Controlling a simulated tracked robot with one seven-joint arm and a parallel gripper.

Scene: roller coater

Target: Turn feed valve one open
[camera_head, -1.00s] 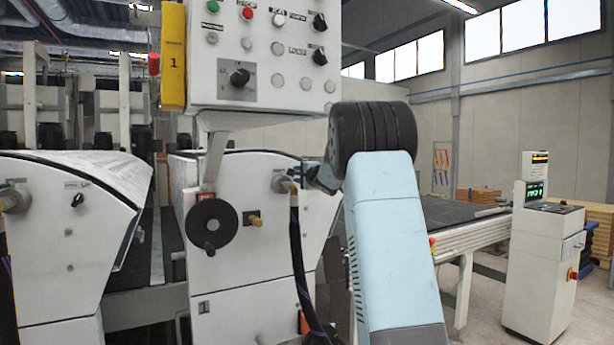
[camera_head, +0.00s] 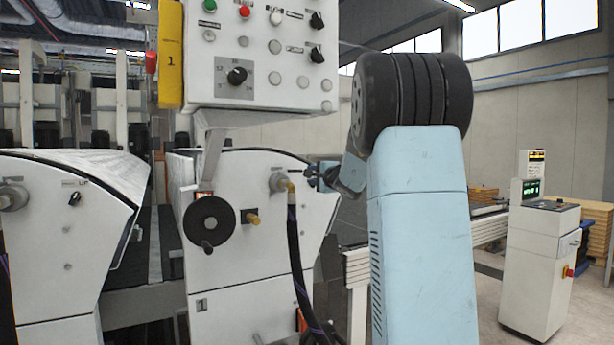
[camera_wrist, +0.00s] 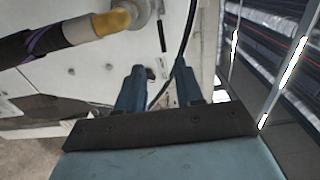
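A pipe fitting with a yellow-brown end (camera_head: 280,182) sits on the right part of the white machine front, with a black hose hanging from it. It also shows at the top left of the wrist view (camera_wrist: 112,22). A smaller brass-coloured fitting (camera_head: 251,217) is lower left of it. I cannot tell which part is feed valve one; no such label is readable. My gripper (camera_head: 314,174) is just right of the hose fitting in the head view.
A black handwheel (camera_head: 210,222) is left of the fittings. A control box (camera_head: 262,62) with knobs and buttons hangs above. The black hose (camera_head: 296,255) runs down close to my arm. A white console (camera_head: 540,265) stands at the right.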

